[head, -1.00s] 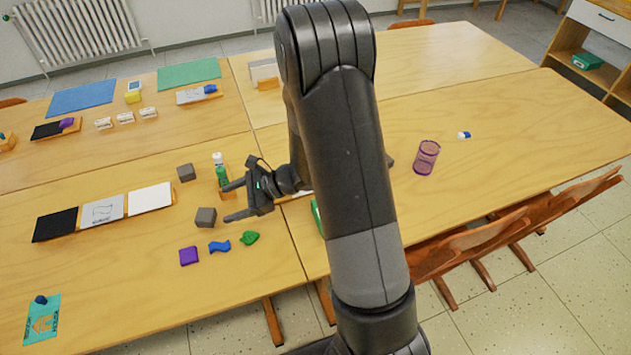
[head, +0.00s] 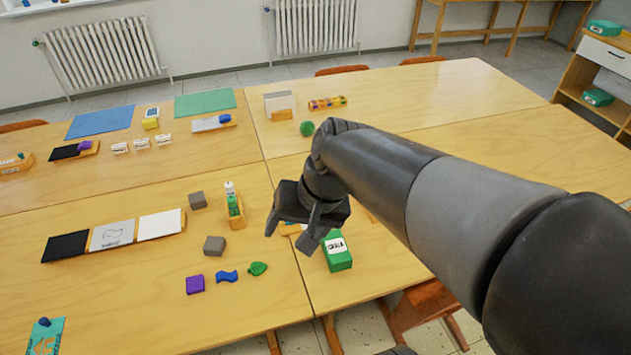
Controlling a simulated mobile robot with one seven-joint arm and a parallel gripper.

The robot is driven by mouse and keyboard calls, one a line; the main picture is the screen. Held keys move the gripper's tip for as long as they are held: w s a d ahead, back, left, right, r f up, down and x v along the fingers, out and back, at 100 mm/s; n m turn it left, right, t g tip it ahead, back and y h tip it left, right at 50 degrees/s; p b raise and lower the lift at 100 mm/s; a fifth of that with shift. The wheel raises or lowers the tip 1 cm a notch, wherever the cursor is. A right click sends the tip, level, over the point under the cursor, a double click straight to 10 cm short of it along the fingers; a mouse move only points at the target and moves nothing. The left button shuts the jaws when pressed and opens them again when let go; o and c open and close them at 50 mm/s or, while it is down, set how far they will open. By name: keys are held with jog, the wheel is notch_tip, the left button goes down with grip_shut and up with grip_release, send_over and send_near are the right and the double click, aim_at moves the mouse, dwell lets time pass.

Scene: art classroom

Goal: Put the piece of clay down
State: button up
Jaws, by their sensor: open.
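Three small coloured pieces that look like clay lie in a row on the near-left table: a purple square (head: 195,284), a blue wavy piece (head: 227,277) and a green leaf-like piece (head: 258,268). My gripper (head: 289,239) is open, with its fingers pointing down. I see nothing between the fingers. In the picture it is to the right of the green piece and above it, near the seam between the tables.
Two grey blocks (head: 214,246) and a bottle in a wooden holder (head: 234,205) stand left of my gripper. A green box (head: 337,252) is close on its right. A green ball (head: 307,128) is farther back. My arm hides much of the right tables.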

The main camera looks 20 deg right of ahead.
jog(key=s+d+r+n+t+h, duration=0.2)
jog(key=s+d+r+t+h, duration=0.1)
jog(key=d+r, duration=0.1)
jog(key=shift+s+d+r+n, duration=0.25)
jog(key=shift+d+r+n, duration=0.1)
jog(key=shift+d, duration=0.4)
jog(key=shift+o, duration=0.6)
